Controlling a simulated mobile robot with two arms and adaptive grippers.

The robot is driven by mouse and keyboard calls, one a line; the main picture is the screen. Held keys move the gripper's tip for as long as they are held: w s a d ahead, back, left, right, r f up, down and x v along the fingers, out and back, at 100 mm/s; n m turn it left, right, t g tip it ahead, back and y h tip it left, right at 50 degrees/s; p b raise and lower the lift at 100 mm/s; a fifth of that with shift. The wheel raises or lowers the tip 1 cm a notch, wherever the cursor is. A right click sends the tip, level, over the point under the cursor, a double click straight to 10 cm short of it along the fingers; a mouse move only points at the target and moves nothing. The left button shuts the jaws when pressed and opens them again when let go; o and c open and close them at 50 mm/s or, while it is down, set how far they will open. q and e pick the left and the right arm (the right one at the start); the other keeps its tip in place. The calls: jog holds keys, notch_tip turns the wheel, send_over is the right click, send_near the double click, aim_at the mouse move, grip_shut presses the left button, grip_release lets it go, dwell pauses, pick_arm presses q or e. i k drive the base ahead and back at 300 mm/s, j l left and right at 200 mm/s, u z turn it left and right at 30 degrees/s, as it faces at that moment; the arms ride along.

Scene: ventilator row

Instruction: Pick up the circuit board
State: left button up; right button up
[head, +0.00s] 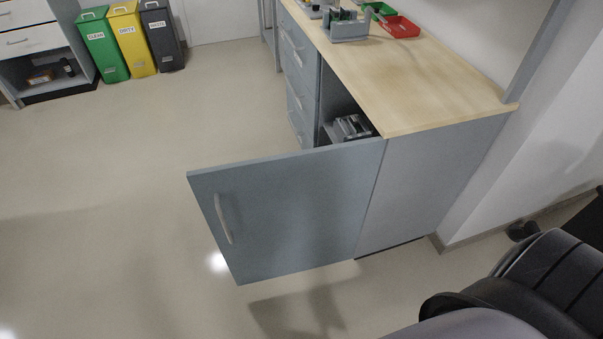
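I cannot make out a circuit board for certain in the head view. A grey device (352,127) sits inside the open cabinet, partly hidden by the door and the worktop. A grey holder (348,27) with small dark and yellowish items in it stands at the far end of the worktop; its contents are too small to tell. Neither of my grippers is in view.
The blue-grey cabinet door (290,210) stands wide open over the floor. The near part of the wooden worktop (430,85) is bare. A red tray (402,27) and a green tray (379,10) lie farther back. Bins (132,40) stand far left; the left floor is clear.

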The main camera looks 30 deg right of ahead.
aim_at(352, 118)
jog(key=z, duration=0.75)
